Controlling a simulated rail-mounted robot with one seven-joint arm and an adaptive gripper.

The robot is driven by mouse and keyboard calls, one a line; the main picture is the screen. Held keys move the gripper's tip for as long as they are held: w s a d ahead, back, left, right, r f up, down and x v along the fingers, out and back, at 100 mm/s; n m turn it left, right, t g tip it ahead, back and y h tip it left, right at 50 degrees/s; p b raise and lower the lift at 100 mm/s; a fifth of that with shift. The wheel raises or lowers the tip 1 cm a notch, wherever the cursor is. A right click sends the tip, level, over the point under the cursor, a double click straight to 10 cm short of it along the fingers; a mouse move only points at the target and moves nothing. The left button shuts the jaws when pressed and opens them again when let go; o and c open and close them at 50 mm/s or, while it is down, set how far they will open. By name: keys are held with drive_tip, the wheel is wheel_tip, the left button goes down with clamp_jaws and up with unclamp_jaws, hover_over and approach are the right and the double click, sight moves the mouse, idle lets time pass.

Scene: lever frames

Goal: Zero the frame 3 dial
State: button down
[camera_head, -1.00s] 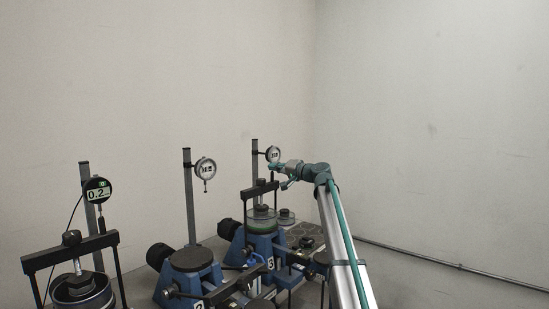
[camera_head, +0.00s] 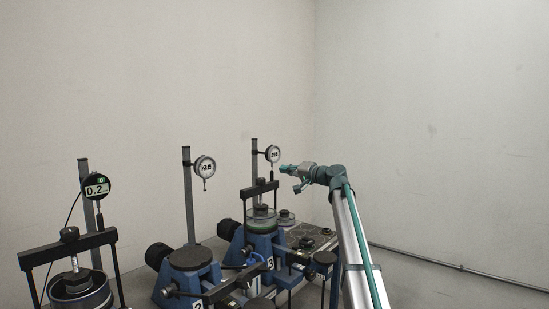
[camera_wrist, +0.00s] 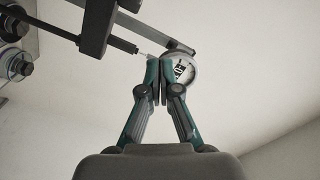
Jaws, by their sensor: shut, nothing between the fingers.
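The frame 3 dial (camera_head: 272,153) is a small round white-faced gauge on an upright grey post (camera_head: 254,165), above the blue frame marked 3 (camera_head: 259,243). My gripper (camera_head: 284,168) is just right of the dial in the head view, shut and empty. In the wrist view the two fingertips (camera_wrist: 164,64) are together, and the dial face (camera_wrist: 181,70) shows just behind and right of them. I cannot tell whether they touch it. The dial's reading is too small to read.
Frame 2 (camera_head: 190,262) has its own round dial (camera_head: 204,167) to the left. A digital gauge (camera_head: 96,186) reading 0.2 stands at far left. A dark crossbar (camera_wrist: 98,25) lies close to the fingers in the wrist view. Room to the right is open.

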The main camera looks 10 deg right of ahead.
sight(271, 158)
drive_tip(key=a+r+p, duration=0.1)
drive_tip(key=p, duration=0.3)
drive_tip(key=w+a+r+p, duration=0.1)
drive_tip(key=p, duration=0.4)
drive_tip(key=w+a+r+p, duration=0.1)
drive_tip(key=a+p, duration=0.1)
drive_tip(key=p, duration=0.2)
drive_tip(key=shift+a+r, duration=0.1)
drive_tip(key=shift+r, duration=0.1)
drive_tip(key=shift+x, duration=0.9)
drive_tip(key=shift+s+r, duration=0.1)
drive_tip(key=shift+r, duration=0.1)
drive_tip(key=shift+b, duration=0.35)
drive_tip(key=shift+w+d+f+b, duration=0.25)
drive_tip(key=shift+f+b, duration=0.3)
drive_tip(key=shift+b, duration=0.95)
drive_tip(key=shift+w+d+f+b, duration=0.25)
drive_tip(key=shift+f+b, duration=0.25)
drive_tip(key=shift+b, duration=0.95)
